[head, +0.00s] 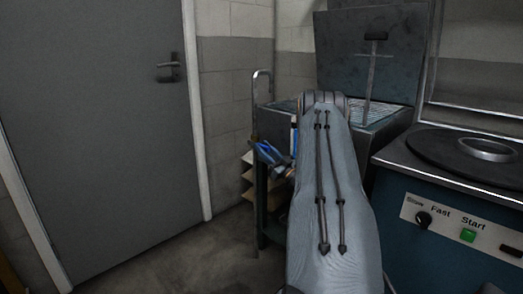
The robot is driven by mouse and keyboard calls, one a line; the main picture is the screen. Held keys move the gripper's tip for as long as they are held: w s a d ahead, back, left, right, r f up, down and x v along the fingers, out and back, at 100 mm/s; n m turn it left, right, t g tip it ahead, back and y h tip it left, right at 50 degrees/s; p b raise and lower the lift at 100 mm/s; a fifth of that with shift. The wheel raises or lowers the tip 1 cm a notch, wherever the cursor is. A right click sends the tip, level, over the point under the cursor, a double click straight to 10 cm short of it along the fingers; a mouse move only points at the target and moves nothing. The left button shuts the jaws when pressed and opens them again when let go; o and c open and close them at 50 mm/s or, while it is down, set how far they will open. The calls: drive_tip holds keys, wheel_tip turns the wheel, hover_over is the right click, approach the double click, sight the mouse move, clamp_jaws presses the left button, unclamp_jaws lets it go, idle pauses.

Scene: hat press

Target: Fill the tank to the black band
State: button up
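A narrow upright gauge (294,136), white above and blue below, shows just left of my arm. It looks like the tank's level tube, but most of it is hidden and I cannot make out a black band. My arm covers the middle of the view. Beyond its elbow, small blue parts (268,152) that look like my gripper sit low beside the left end of the dark bench. They are too small to tell whether the fingers are open or touching anything. A curved metal pipe (262,82) rises above them.
A dark bench (384,128) with a raised panel (368,50) stands behind my arm. At right is a blue machine (440,255) with a round plate, a knob and a green Start button (467,235). A closed grey door (95,130) is at left; the floor before it is clear.

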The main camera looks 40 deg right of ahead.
drive_tip(key=shift+s, duration=0.1)
drive_tip(key=p+v, duration=0.1)
drive_tip(key=v, duration=0.6)
drive_tip(key=shift+s+f, duration=0.2)
drive_tip(key=shift+s, duration=0.1)
drive_tip(key=shift+r, duration=0.1)
idle(0.4)
